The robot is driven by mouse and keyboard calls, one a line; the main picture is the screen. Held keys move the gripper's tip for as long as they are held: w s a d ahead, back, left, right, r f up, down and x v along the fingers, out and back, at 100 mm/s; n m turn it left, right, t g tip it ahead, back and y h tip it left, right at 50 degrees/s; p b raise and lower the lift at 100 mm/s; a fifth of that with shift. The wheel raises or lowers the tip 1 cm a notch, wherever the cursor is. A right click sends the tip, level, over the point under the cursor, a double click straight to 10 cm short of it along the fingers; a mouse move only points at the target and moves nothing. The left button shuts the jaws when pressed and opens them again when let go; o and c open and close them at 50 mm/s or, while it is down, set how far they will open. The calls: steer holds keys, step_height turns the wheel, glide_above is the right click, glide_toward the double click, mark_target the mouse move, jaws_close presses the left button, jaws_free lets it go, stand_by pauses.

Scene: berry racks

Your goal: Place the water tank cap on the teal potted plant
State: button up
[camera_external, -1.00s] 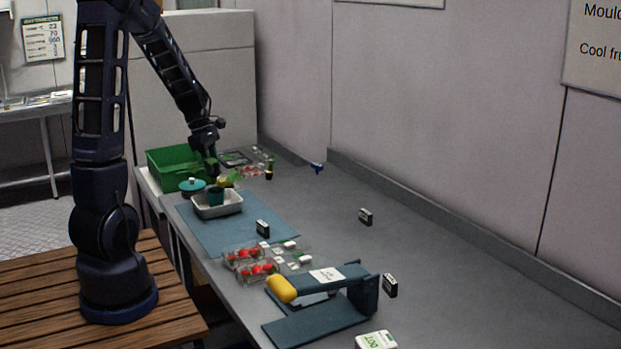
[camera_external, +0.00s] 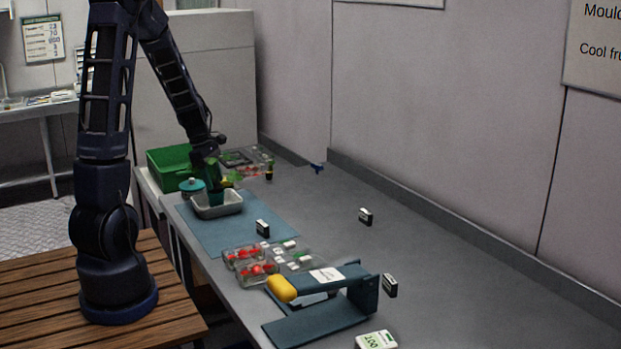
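The teal potted plant (camera_external: 217,196) stands in a pale grey tray (camera_external: 229,210) on the blue mat, with green leaves and a yellow spot above its pot. A round teal lid-like piece with a pale knob (camera_external: 191,186) is just left of the tray; it may be the water tank or its cap, but I cannot tell which. My gripper (camera_external: 212,174) points down right over the teal pot, close to its leaves. Its fingers are small and dark, so I cannot see whether they hold a cap or touch the plant.
A green crate (camera_external: 168,161) stands behind the teal piece. Small black boxes (camera_external: 365,216) dot the counter. The counter's right side is mostly clear.

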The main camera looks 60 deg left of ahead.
steer(key=v, duration=1.2)
steer(key=shift+r, duration=0.15)
steer(key=d+r+m, duration=0.5)
steer(key=d+m, duration=0.2)
steer(key=d, duration=0.3)
steer(key=s+d+r+m, duration=0.2)
steer(key=s+d+m, duration=0.1)
steer(key=d+m, duration=0.3)
steer(key=s+d+r+m+t+y, duration=0.1)
steer(key=s+d+m, duration=0.3)
steer(key=d+m, duration=0.3)
steer(key=s+d+r+m+t+y, duration=0.1)
steer(key=s+d+r+m, duration=0.1)
steer(key=s+d+m, duration=0.2)
steer(key=d+m, duration=0.3)
steer(key=d, duration=0.1)
steer(key=shift+d+r, duration=0.3)
steer(key=shift+r, duration=0.05)
